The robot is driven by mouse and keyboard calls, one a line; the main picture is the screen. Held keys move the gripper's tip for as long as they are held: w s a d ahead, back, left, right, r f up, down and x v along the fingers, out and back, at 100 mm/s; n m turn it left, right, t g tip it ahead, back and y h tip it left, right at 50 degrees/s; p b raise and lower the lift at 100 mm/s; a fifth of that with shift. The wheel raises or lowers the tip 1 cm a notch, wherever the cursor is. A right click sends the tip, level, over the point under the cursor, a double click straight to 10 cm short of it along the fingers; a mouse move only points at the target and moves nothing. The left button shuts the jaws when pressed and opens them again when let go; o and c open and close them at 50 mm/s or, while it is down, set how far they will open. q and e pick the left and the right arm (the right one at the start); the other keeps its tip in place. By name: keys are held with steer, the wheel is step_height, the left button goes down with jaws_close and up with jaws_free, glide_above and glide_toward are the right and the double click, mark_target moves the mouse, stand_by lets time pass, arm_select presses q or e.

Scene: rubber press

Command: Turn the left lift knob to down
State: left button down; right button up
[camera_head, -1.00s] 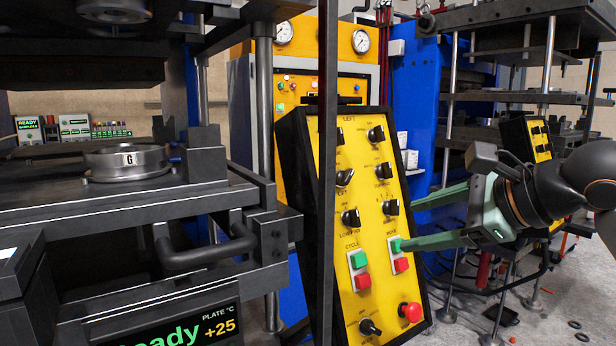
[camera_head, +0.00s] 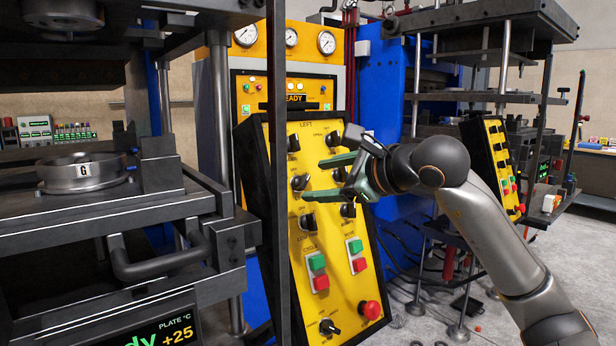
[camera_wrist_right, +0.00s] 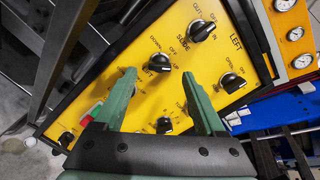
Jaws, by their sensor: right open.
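The yellow left control panel (camera_head: 335,268) stands tilted in a black housing in the middle of the head view. Its lift knob (camera_head: 299,182) is black, in the left column, second from the top. In the right wrist view the lift knob (camera_wrist_right: 158,63) shows just beyond the fingertips, with DOWN and OFF marks nearby; I cannot tell which mark it points to. My right gripper (camera_head: 314,179) is open, its green fingers reaching in from the right, one above and one below the knob's level. Contact is not visible. My left gripper is not in view.
Other knobs crowd close: the slide knob (camera_wrist_right: 201,30), and another to the right (camera_wrist_right: 232,82). Green (camera_head: 317,262) and red (camera_head: 321,282) buttons sit below. A press with a round mold (camera_head: 85,173) is at left.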

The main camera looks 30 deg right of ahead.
mark_target(306, 182)
steer(key=shift+x, duration=1.95)
steer(key=shift+c, duration=0.4)
jaws_close()
